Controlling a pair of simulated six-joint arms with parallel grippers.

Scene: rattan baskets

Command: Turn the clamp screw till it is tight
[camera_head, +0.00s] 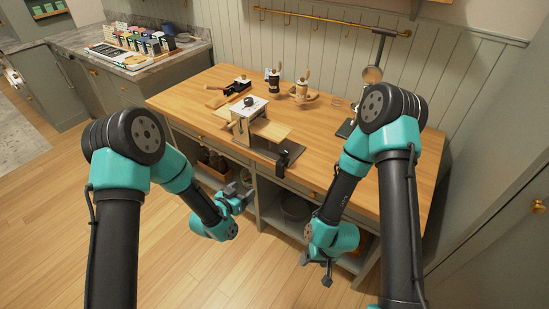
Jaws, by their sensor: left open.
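A dark clamp (287,156) sits at the front edge of the wooden worktop, reaching down over the edge. Its screw is too small and dark to make out clearly. A pale box-shaped machine (249,112) with a black knob on top stands on the worktop to its left. My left gripper (243,193) is open and empty, below and left of the clamp, in front of the open shelves. My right gripper (316,271) hangs lower, below and right of the clamp, its fingers spread apart with nothing between them.
Baskets (214,163) and a bowl (295,207) fill the shelves below. The floor in front is clear.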

